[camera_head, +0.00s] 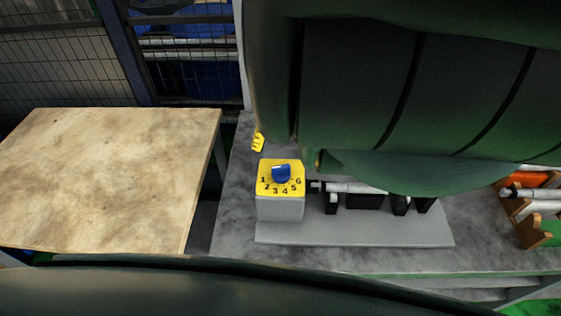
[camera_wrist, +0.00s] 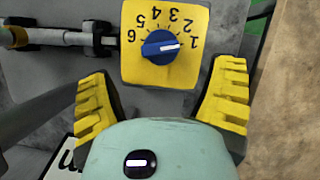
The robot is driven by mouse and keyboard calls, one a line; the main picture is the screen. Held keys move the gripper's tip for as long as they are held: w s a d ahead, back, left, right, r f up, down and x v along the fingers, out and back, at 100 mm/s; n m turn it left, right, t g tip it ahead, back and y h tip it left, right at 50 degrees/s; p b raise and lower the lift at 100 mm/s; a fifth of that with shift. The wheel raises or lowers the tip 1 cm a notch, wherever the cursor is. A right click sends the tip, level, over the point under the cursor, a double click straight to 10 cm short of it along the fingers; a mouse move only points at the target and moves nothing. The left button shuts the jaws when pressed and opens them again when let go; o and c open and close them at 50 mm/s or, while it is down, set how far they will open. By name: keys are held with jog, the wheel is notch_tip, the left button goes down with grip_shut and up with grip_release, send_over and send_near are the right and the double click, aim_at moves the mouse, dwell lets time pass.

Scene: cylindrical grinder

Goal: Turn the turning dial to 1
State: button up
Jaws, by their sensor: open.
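The turning dial is a blue knob (camera_wrist: 162,46) on a yellow face plate (camera_wrist: 133,70) with black numbers 1 to 6 around it. In the wrist view its white mark points right, toward the 1. In the head view the dial (camera_head: 282,174) sits on top of a grey box at the machine's left end. My gripper (camera_wrist: 163,75) is open and empty. Its yellow ridged fingers are spread on either side, just short of the knob and apart from it. In the head view only one yellow fingertip shows behind the box; my arm hides the rest.
The grey machine base (camera_head: 350,233) carries a horizontal shaft (camera_head: 355,188) right of the dial. A wooden table (camera_head: 110,180) stands at left, across a gap. An orange and wooden rack (camera_head: 527,230) with metal rods is at far right.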

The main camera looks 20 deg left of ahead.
jog(key=v, duration=0.5)
jog(key=shift+r, duration=0.1)
dwell(0.3)
